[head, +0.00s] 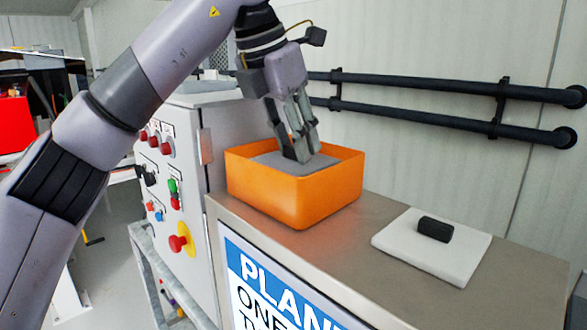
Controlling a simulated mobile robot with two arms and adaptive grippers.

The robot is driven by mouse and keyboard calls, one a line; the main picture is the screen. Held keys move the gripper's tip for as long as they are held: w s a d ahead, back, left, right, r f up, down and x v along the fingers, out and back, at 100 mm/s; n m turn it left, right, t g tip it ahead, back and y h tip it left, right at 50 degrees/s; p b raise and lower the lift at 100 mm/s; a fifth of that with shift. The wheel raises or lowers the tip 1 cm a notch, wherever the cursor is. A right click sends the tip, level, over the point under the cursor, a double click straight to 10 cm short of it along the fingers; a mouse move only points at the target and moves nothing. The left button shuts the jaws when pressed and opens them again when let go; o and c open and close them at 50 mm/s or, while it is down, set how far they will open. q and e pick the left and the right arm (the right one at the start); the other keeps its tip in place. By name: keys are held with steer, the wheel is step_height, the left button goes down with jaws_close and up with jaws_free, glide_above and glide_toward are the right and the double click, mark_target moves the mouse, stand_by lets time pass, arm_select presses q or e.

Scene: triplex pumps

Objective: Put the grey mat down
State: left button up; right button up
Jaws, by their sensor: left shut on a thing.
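The grey mat (270,164) shows as a flat grey surface inside the orange bin (293,200), just below its rim. My left gripper (300,157) reaches down into the bin from above. Its fingers are close together and shut on the mat. The fingers hide part of the mat, and the bin's front wall hides what is under it. I cannot tell whether the mat rests on the bin's floor. My right gripper is not in view.
The bin stands on a metal cabinet top (345,243). To its right lies a white pad (455,262) with a small black block (435,229) on it. Dark pipes (430,113) run along the wall behind. A grey control panel (185,190) with buttons stands at left.

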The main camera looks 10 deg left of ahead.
mark_target(291, 161)
arm_select(q)
steer(key=shift+s+f, duration=0.1)
steer(key=shift+f, duration=0.2)
steer(key=f, duration=0.3)
steer(key=shift+s, duration=0.25)
steer(key=shift+w+f, duration=0.2)
steer(key=shift+f, duration=0.2)
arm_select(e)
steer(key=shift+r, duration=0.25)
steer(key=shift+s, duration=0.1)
arm_select(q)
steer(key=shift+s+f, duration=0.1)
steer(key=o, duration=1)
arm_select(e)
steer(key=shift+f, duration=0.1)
